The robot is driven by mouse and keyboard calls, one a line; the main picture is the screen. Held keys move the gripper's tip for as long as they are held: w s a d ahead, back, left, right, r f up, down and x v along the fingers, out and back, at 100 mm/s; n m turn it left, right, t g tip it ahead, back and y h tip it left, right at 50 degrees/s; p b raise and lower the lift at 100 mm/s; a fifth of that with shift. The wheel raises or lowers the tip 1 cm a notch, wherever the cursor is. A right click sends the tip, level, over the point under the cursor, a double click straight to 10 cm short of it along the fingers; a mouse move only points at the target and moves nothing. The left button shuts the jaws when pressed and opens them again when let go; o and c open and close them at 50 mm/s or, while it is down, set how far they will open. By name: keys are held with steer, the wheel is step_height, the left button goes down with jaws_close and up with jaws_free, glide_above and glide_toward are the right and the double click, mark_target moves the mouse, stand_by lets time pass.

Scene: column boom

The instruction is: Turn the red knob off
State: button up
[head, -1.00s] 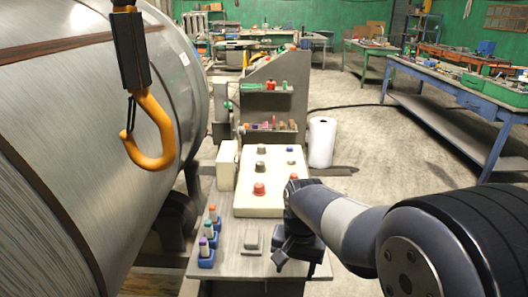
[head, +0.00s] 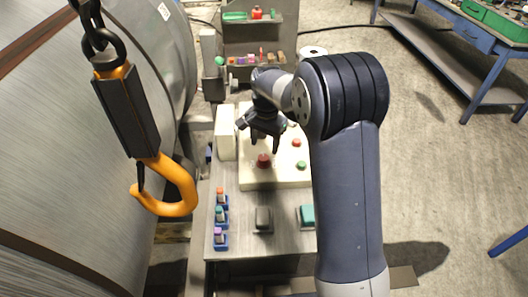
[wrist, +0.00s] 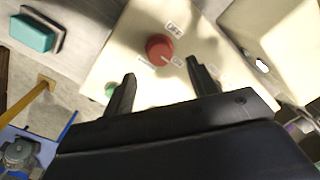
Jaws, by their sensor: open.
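The red knob (head: 263,161) sits on the cream control panel (head: 275,184) on the bench. In the wrist view the red knob (wrist: 159,47) shows round with a pale pointer mark at its lower right, and small labels lie around it. My gripper (head: 264,146) is open above the panel, just beyond the knob in the head view. In the wrist view my gripper's fingers (wrist: 160,72) stand apart on either side below the knob, with nothing between them. The fingers are not touching the knob there.
A smaller red button (head: 296,143) and a green button (head: 301,165) are on the panel. A grey switch (head: 263,219) and a teal switch (head: 307,216) are on the bench. An orange hook (head: 172,190) hangs at left beside a big metal drum (head: 90,200). Small blue holders (head: 221,217) stand nearby.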

mark_target(264, 157)
step_height(264, 157, down, 6)
steer(key=shift+a+f+p, duration=0.1)
steer(key=shift+f+p, duration=0.05)
steer(key=shift+p, duration=0.3)
steer(key=c, duration=1)
steer(key=shift+o, duration=0.2)
